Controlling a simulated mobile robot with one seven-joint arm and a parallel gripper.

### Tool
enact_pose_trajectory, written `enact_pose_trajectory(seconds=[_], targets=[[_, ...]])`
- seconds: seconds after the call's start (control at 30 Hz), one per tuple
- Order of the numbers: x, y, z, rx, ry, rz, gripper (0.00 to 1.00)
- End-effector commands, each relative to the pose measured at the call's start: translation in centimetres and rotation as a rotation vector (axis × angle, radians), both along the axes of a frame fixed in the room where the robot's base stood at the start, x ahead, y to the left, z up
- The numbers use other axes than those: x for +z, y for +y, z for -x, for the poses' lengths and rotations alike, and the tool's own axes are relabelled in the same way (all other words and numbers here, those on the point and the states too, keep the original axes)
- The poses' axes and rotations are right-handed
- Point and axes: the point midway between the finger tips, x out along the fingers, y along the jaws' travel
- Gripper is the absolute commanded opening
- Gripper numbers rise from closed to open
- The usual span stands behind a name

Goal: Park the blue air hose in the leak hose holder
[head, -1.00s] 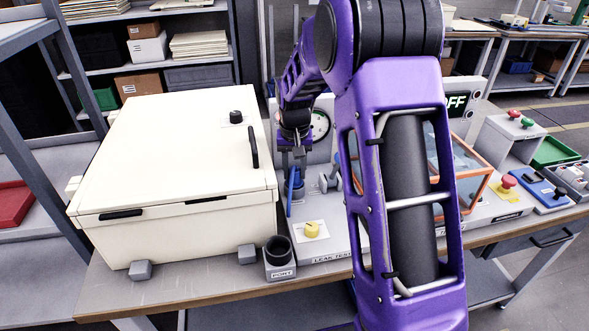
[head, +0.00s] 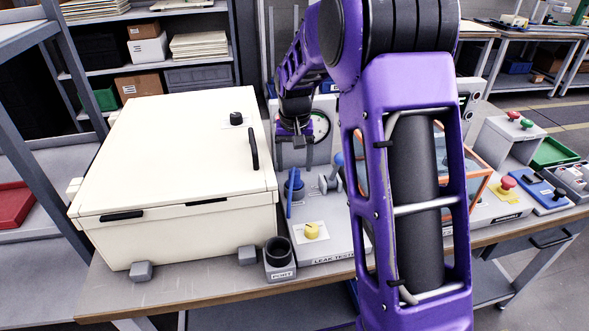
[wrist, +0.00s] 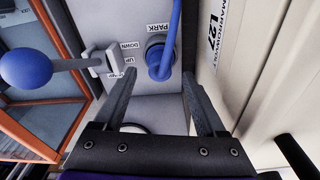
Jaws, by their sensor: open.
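The blue air hose (wrist: 165,62) has its end in the round leak hose holder (wrist: 149,46) beside the PARK label in the wrist view. In the head view the hose (head: 290,196) stands on the grey leak tester at the holder (head: 298,190). My gripper (wrist: 159,78) is open and empty, its fingers spread to either side of the hose end and apart from it. In the head view my gripper (head: 294,162) is just above the hose and holder. How deep the hose end sits cannot be told.
A lever with a blue ball knob (wrist: 25,69) is left of the holder in the wrist view. The large cream box (head: 180,150) stands close on the head view's left. A yellow knob (head: 311,231) and a black port cup (head: 278,250) are in front.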

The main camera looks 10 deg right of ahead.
Motion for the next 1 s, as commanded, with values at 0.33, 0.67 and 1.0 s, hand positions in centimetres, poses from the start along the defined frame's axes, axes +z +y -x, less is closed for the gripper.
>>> enact_pose_trajectory(seconds=[0.33,0.67,1.0], targets=[[8.9,0.2,1.0,0.0,-0.004,0.0,0.73],[13.6,0.3,1.6,0.0,-0.002,-0.001,0.73],[14.0,0.3,1.7,0.0,0.0,0.0,0.73]])
